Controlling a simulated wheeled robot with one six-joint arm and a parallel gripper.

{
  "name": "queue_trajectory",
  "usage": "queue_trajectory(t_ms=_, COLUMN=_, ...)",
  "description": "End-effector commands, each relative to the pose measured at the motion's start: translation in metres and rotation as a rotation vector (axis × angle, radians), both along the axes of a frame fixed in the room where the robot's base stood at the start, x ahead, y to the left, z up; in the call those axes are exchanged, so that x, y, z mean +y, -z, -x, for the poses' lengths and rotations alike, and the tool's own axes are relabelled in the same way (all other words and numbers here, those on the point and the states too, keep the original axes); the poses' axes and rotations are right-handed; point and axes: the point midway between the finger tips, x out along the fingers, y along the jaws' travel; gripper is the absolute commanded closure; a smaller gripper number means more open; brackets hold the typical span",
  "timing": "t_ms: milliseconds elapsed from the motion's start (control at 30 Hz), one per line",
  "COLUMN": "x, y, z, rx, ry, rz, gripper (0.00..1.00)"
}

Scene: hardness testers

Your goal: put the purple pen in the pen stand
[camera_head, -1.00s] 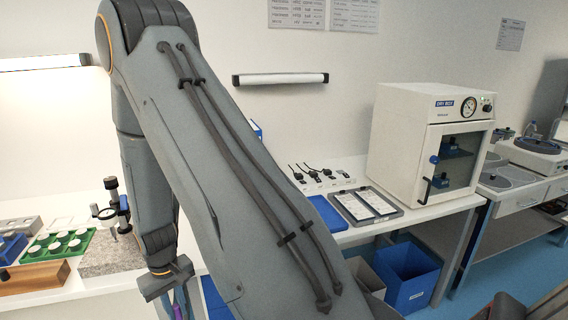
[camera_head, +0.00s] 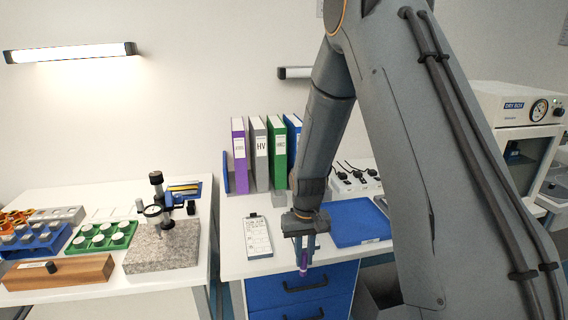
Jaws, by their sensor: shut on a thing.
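My gripper (camera_head: 304,246) hangs down from the arm in the middle of the view, in front of the near edge of the right-hand table. It is shut on the purple pen (camera_head: 303,262), which points down between the fingers. The pen's upper part is hidden by the gripper. I cannot make out a pen stand for certain in this view.
Binders (camera_head: 257,155) stand at the back of the table, with a clipboard (camera_head: 257,237) in front and a blue mat (camera_head: 355,222) to the right. On the left table are a granite block with a gauge (camera_head: 163,246), a wooden block (camera_head: 60,273) and a green tray (camera_head: 102,238).

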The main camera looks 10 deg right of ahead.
Motion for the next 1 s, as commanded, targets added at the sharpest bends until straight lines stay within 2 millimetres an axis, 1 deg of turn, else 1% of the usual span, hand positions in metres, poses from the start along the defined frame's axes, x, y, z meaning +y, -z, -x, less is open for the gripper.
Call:
queue_trajectory(t_ms=33, x=-0.001, y=-0.019, z=-0.014, rx=-0.009, ry=0.006, rz=0.0, gripper=1.0)
queue_trajectory(t_ms=67, x=-0.001, y=-0.027, z=-0.02, rx=-0.008, ry=0.009, rz=0.0, gripper=1.0)
queue_trajectory(t_ms=100, x=-0.001, y=-0.039, z=-0.028, rx=-0.008, ry=0.014, rz=0.0, gripper=1.0)
queue_trajectory(t_ms=200, x=-0.001, y=-0.063, z=-0.043, rx=-0.005, ry=0.025, rz=0.0, gripper=1.0)
queue_trajectory(t_ms=400, x=-0.001, y=-0.102, z=-0.069, rx=-0.004, ry=0.038, rz=0.0, gripper=1.0)
queue_trajectory(t_ms=567, x=-0.001, y=-0.127, z=-0.085, rx=-0.003, ry=0.047, rz=0.0, gripper=1.0)
queue_trajectory(t_ms=1000, x=0.001, y=-0.124, z=-0.083, rx=0.0, ry=0.043, rz=0.0, gripper=1.0)
